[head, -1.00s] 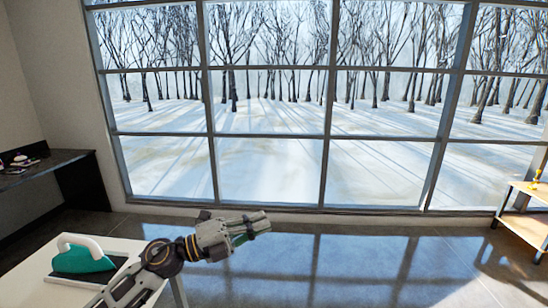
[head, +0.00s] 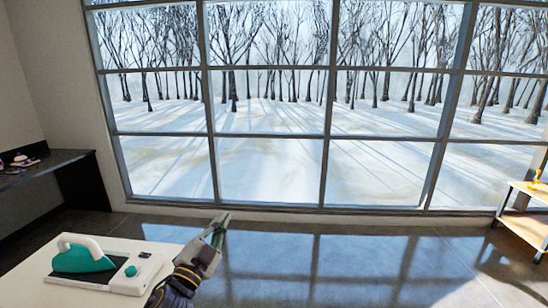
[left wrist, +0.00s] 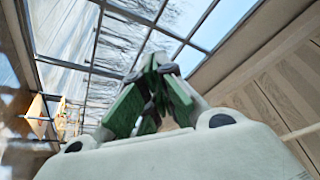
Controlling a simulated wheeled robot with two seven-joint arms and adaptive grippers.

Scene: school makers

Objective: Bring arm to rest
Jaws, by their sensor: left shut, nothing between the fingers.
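My left gripper (head: 219,226) shows in the lower middle of the head view, just right of the white table's corner and above the floor. Its fingers point up and away toward the window. In the left wrist view its green-padded fingers (left wrist: 155,75) come together at the tips, with nothing held between them. My right gripper is in neither view.
A white table (head: 30,287) at lower left holds a teal and white iron (head: 82,259) on its base (head: 125,272). A dark desk (head: 50,163) stands at far left. A wooden shelf (head: 525,225) stands at far right. The floor (head: 350,262) between is clear.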

